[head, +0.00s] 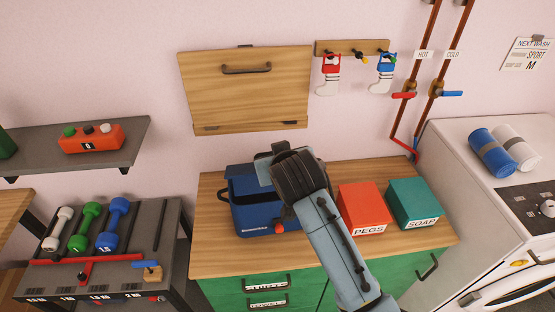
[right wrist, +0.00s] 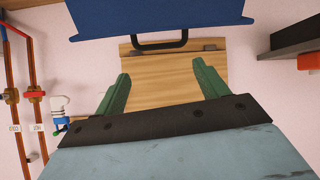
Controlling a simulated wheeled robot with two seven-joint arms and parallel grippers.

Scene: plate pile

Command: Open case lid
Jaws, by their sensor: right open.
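A blue case (head: 262,219) stands on the wooden counter, with an orange-red piece low at its front. My right arm reaches over its right side and hides part of its top, so I cannot tell how the lid sits. My right gripper (head: 270,152) is above the case's back part. In the right wrist view the gripper (right wrist: 160,72) is open, its green fingers wide apart with nothing between them. The blue case (right wrist: 160,15) and its black handle (right wrist: 162,44) show beyond the fingertips, apart from them. My left gripper is in neither view.
A red PEGS box (head: 362,205) and a teal SOAP box (head: 414,203) stand right of the case on the counter (head: 215,262). A wooden flap (head: 245,100) hangs on the wall behind. A grey shelf (head: 132,138) and a dumbbell rack (head: 150,230) are at left.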

